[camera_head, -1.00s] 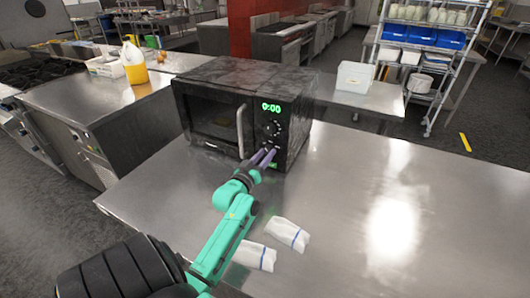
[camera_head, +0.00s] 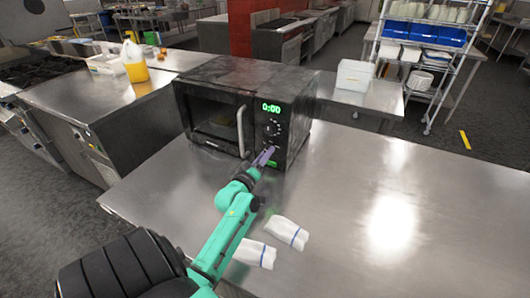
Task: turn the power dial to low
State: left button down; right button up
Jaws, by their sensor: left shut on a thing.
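The black microwave (camera_head: 248,110) stands on the steel counter, its door closed and its green display (camera_head: 271,107) reading 0:00. A round dial (camera_head: 272,128) with marks around it sits below the display. My left gripper (camera_head: 266,155) reaches the lower part of the control panel, its purple fingers close together. It is shut on the power dial, which the fingertips mostly hide; its setting cannot be read. A green-lit button (camera_head: 272,164) shows just under the fingers. My right gripper is not in view.
Two folded white cloths with blue stripes, one on the right (camera_head: 287,232) and one on the left (camera_head: 254,253), lie beside my left forearm. The steel counter (camera_head: 400,185) is clear to the right. A white bin (camera_head: 354,75) stands on a table behind.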

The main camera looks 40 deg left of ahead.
pick_arm(q)
jog(key=shift+c, duration=2.2)
grip_release()
jog(key=b+v, duration=0.1)
jog(key=v, duration=0.6)
jog(key=shift+s+b, duration=0.25)
jog(key=shift+b, duration=0.1)
